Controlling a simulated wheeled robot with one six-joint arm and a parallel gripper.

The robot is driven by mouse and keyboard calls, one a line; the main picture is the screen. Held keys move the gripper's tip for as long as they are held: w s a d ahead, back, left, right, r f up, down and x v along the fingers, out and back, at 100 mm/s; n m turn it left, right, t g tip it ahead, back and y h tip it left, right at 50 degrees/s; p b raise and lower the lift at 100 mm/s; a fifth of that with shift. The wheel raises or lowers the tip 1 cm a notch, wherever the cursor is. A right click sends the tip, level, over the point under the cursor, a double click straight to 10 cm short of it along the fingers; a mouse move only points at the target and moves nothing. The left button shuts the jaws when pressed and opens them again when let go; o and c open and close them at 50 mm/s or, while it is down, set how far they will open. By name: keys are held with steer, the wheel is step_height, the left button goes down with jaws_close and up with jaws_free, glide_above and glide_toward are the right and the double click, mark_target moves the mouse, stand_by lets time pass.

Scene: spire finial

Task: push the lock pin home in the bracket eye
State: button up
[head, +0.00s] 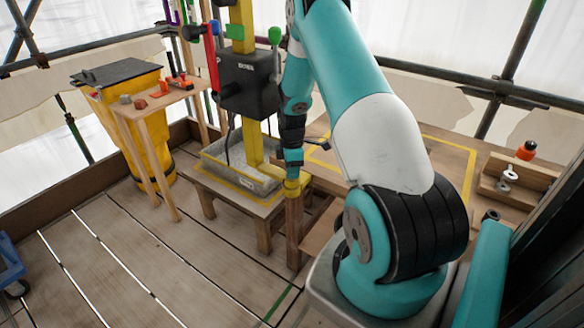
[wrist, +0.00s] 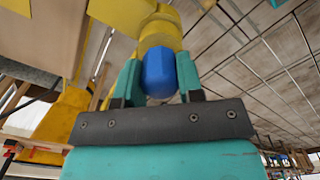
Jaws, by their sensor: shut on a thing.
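My gripper (wrist: 157,80) is shut on the blue, faceted head of the lock pin (wrist: 159,74), with one teal finger on each side. Just beyond the blue head is the round yellow bracket eye (wrist: 160,30) in the wrist view. The pin's shank is hidden, and I cannot tell how deep it sits in the eye. In the head view my gripper (head: 292,166) points down at the yellow bracket (head: 296,186) at the foot of the yellow post (head: 250,135). The blue head is not clear there.
A black control box (head: 250,82) with coloured levers is on the post. A grey tray (head: 225,170) stands on a low wooden stand around its foot. A small wooden table (head: 135,108) with loose parts is at left.

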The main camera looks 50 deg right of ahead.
steer(key=shift+f+b, duration=0.3)
steer(key=shift+f, duration=0.2)
steer(key=o, duration=1)
steer(key=shift+r, duration=0.1)
step_height(320, 180, up, 17)
steer(key=shift+r+b, duration=0.2)
steer(key=shift+b, duration=0.65)
